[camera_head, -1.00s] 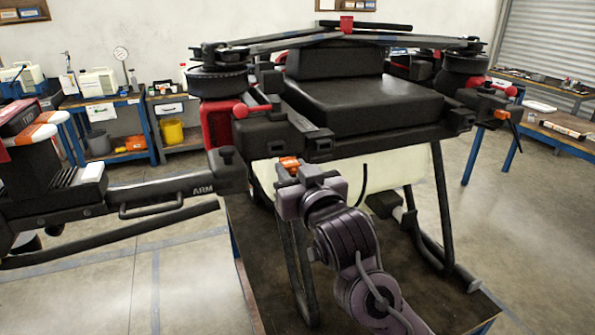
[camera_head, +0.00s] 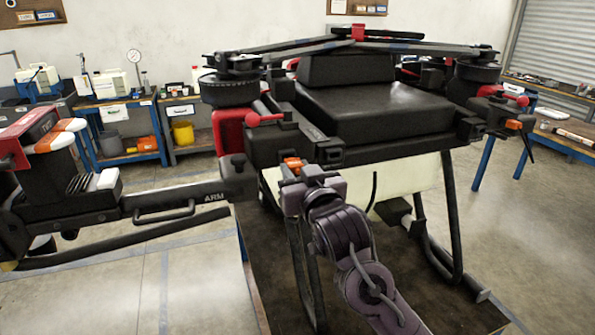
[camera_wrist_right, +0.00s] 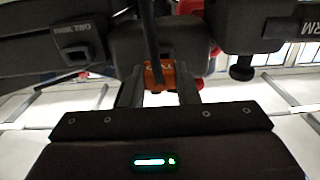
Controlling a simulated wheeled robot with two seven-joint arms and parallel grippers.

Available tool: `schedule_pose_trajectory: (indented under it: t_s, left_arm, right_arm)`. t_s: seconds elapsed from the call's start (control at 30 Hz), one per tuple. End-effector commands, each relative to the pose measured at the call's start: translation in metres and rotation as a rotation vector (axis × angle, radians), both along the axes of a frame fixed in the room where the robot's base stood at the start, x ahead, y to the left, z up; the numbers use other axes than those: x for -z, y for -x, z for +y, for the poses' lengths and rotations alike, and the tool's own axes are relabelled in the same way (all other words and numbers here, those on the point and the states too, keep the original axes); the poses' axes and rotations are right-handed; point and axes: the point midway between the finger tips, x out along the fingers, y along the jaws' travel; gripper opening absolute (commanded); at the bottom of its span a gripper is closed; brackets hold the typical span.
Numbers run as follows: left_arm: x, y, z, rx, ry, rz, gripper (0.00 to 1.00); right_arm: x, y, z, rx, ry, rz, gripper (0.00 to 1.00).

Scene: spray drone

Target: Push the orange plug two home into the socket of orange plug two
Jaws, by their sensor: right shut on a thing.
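The orange plug (camera_head: 293,165) is between the fingertips of my right gripper (camera_head: 302,180), just below the drone's front black body (camera_head: 320,140). In the right wrist view the plug (camera_wrist_right: 158,75) lies between the two dark fingers (camera_wrist_right: 160,92), which are shut on it. A dark cable runs up from the plug across a dark block (camera_wrist_right: 125,45) behind it. I cannot make out that plug's socket or how far the plug sits from it. A square opening (camera_wrist_right: 84,51) under a label that seems to read "PARK TWO" is at the upper left. My left gripper is not in view.
A drone arm marked "ARM" (camera_head: 185,202) with a handle extends left. The drone's legs (camera_head: 450,220) stand on a dark table (camera_head: 400,300) around my right arm. A pale tank (camera_head: 415,175) is close behind the gripper. Another orange piece (camera_head: 514,124) is at right.

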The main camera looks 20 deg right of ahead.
Motion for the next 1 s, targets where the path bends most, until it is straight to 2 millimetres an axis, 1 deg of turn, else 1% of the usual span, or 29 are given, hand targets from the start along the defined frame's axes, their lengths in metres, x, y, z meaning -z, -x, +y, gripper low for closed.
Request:
schedule_pose_trajectory:
  t_s: [0.3,0.77,1.0]
  left_arm:
    - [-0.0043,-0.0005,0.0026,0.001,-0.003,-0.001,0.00]
    - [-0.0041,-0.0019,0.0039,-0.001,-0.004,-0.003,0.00]
    - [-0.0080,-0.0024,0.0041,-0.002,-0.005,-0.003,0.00]
  right_arm:
    - [-0.0015,0.0001,-0.0001,0.000,0.000,-0.001,0.00]
    - [-0.0005,0.0001,-0.0002,0.000,0.000,0.000,0.00]
    - [-0.0007,0.0001,0.0000,0.000,0.000,0.001,0.00]
